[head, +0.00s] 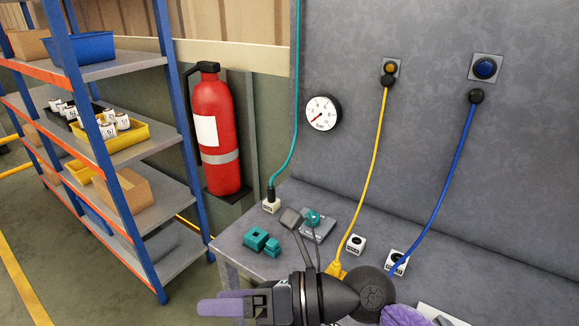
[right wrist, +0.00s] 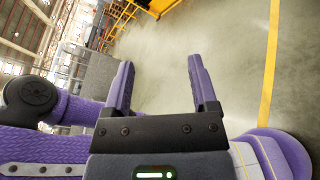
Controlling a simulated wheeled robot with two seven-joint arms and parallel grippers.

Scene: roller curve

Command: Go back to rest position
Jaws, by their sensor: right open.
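My right gripper (head: 212,307) is at the bottom of the head view, with its purple fingers pointing left, in front of the grey table (head: 232,258). In the right wrist view its two purple fingers (right wrist: 160,75) stand wide apart with nothing between them. Beyond them is bare floor. My right arm's dark wrist and purple links hide part of the table's front. My left gripper is not in view.
A red fire extinguisher (head: 214,130) and a blue-framed shelf (head: 150,140) stand at left. Floor at lower left is clear.

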